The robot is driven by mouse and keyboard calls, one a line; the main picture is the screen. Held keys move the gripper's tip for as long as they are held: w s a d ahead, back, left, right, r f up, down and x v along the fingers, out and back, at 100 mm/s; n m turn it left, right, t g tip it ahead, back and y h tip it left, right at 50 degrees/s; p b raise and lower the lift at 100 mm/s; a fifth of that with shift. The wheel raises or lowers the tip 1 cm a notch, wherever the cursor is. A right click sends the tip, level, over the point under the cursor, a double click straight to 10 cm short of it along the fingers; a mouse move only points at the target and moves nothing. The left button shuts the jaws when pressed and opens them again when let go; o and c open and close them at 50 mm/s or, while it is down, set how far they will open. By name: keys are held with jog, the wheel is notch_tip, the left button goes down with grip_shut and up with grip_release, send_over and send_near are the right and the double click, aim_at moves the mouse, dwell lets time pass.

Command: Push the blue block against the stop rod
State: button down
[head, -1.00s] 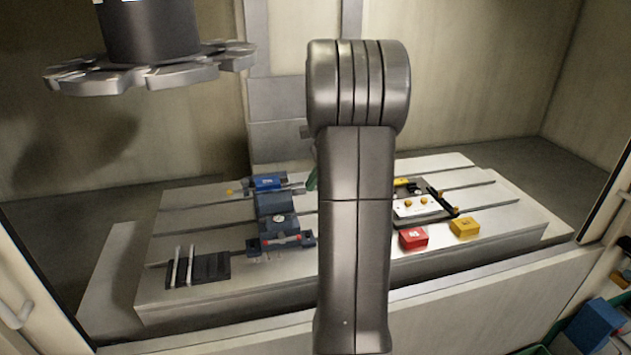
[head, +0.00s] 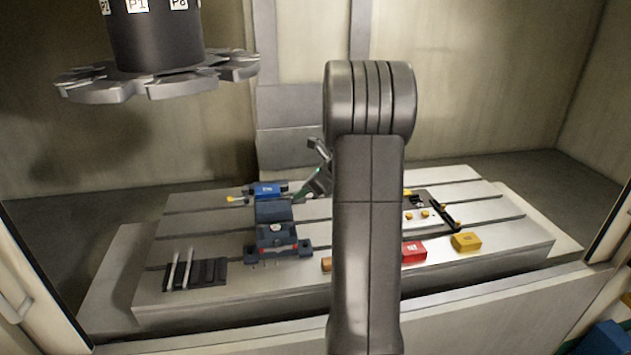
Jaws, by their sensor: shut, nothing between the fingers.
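The blue block (head: 268,190) with a white label lies at the back of the dark blue vise (head: 277,240), on the left half of the slotted table. A thin yellow-tipped piece (head: 237,199) sticks out at its left; it may be the stop rod, but it is too small to be sure. My gripper (head: 300,197) shows just left of my arm link, pointing down and left. It is shut and empty, to the right of the blue block. I cannot tell whether its tips touch anything. The arm link hides part of the wrist.
A dark rack (head: 208,273) with pale rods stands at front left. A red block (head: 413,252), a yellow block (head: 466,242) and a plate with yellow pins (head: 424,215) are at right. A tool carousel (head: 160,82) hangs at upper left.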

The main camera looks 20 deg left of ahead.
aim_at(287, 198)
jog(key=shift+w+a+p, duration=0.15)
jog(key=shift+a+p, duration=0.15)
jog(key=shift+a, duration=0.7)
jog(key=shift+w+a+p, duration=0.1)
jog(key=shift+a+p, duration=0.15)
jog(key=shift+a, duration=0.75)
jog(key=shift+a+r+p, duration=0.2)
jog(key=shift+a+p, duration=0.25)
jog(key=shift+p, duration=0.15)
jog(key=shift+f, duration=0.1)
jog(key=shift+a, duration=0.1)
